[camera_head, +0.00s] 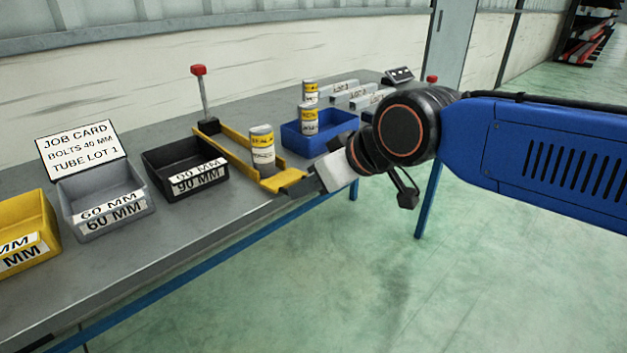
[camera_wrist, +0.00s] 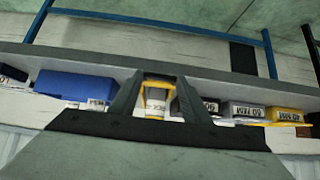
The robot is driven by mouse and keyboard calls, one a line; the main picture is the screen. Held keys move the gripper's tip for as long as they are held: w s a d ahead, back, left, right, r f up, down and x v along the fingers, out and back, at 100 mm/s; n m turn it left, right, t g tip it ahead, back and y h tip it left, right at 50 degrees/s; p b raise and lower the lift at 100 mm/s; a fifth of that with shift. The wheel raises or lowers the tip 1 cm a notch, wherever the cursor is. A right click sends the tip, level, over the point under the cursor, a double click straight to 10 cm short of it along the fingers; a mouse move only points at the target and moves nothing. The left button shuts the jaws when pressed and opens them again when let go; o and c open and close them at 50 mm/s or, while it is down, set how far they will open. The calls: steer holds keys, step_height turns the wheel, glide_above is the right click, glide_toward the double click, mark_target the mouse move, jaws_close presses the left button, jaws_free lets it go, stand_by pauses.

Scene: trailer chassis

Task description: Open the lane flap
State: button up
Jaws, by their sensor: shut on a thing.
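The yellow lane (camera_head: 236,147) runs along the bench toward its front edge. Its yellow flap (camera_head: 283,181) is at the front end and looks roughly flat, though my gripper hides part of it. A yellow-capped tube (camera_head: 262,148) stands upright in the lane just behind the flap. My gripper (camera_head: 300,186) reaches in from the right and is shut on the flap. In the wrist view, which is upside down, yellow of the lane end (camera_wrist: 158,86) and the tube's pale label (camera_wrist: 156,105) show between the fingers.
A lever with a red knob (camera_head: 199,70) stands at the lane's back end. Black (camera_head: 160,160), grey (camera_head: 75,205) and yellow (camera_head: 30,222) bins are left, with a job card (camera_head: 80,146). A blue bin (camera_head: 290,136) with tubes is close right. Floor in front is clear.

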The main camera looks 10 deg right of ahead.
steer(key=shift+w, duration=0.2)
steer(key=o, duration=1.3)
steer(key=shift+o, duration=1.2)
steer(key=shift+w+a+f, duration=0.1)
steer(key=shift+w, duration=0.05)
steer(key=v, duration=1.7)
steer(key=shift+c, duration=0.7)
